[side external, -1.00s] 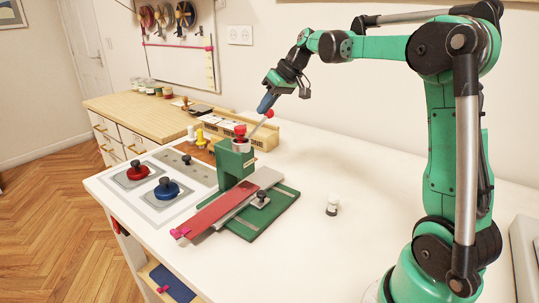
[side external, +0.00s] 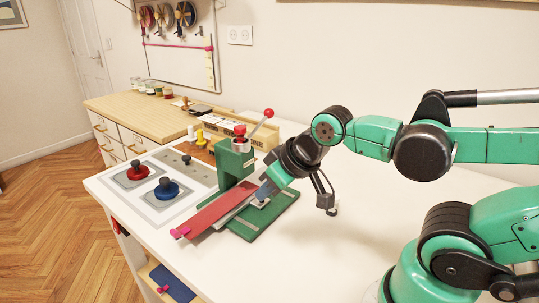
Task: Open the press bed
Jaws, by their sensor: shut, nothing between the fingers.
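The green press (side external: 236,160) stands on the white table, with its lever ending in a red ball (side external: 268,113) tilted up to the right. A green base plate (side external: 252,233) lies in front of it, with the grey press bed (side external: 228,216) across it. My gripper (side external: 264,191) is low over the right part of the bed, shut and empty. It hides the bed's small dark knob; I cannot tell whether it touches it.
At left, a red-handled die (side external: 138,171) and a blue-handled die (side external: 167,189) sit on a pale panel. Yellow and white pieces (side external: 200,137) and a wooden box (side external: 262,133) stand behind the press. The table's right front is clear.

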